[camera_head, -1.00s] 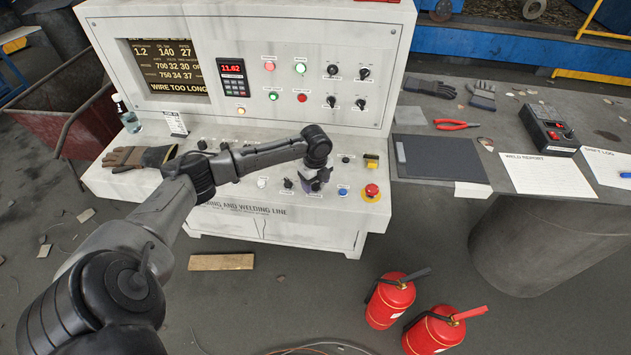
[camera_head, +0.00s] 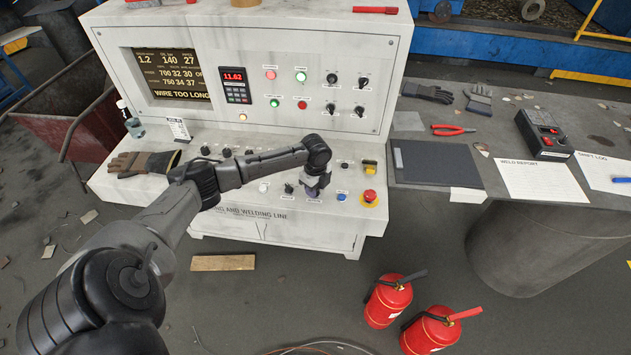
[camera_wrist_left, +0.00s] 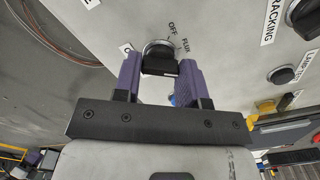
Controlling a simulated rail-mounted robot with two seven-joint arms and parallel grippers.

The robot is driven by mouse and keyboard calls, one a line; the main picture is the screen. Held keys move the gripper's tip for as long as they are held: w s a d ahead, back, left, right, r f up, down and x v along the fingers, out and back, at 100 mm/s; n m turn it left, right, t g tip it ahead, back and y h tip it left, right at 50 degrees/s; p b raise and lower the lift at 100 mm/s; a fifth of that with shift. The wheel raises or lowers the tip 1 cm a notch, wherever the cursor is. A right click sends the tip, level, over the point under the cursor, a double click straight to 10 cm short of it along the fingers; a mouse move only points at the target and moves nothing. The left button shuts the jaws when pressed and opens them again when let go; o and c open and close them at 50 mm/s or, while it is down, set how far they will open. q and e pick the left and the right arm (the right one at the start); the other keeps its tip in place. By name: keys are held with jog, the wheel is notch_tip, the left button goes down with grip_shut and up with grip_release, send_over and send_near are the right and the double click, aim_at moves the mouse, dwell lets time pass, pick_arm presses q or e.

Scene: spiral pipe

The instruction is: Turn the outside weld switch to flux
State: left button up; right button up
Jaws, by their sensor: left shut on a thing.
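The weld switch (camera_wrist_left: 160,60) is a black knob on a pale round base on the sloped panel of the grey console. The words OFF and FLUX are printed beside it in the left wrist view. A white label, partly hidden, sits on its other side. My left gripper (camera_head: 314,192) is at the front of the console panel. In the left wrist view its two purple fingers (camera_wrist_left: 159,78) are shut on the black knob, one on each side. The gripper hides the knob in the head view, and I cannot tell exactly where its pointer aims. My right gripper is not in view.
A blue button (camera_head: 341,197) and a red emergency stop (camera_head: 369,197) on a yellow base lie just right of the gripper. Another black knob (camera_head: 289,188) is close on its left. Gloves (camera_head: 143,163) lie on the panel's left end. Fire extinguishers (camera_head: 388,301) stand on the floor.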

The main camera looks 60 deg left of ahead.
pick_arm(q)
jog(key=n+p, duration=0.2)
jog(key=p, duration=0.1)
jog(key=n+p, duration=0.2)
jog(key=shift+r, duration=0.25)
jog(key=shift+f+n+p, duration=0.1)
jog(key=shift+n+p, duration=0.85)
jog(key=shift+n, duration=0.35)
jog(key=shift+f, duration=0.1)
jog(key=o, duration=0.7)
jog(key=shift+o, duration=1.1)
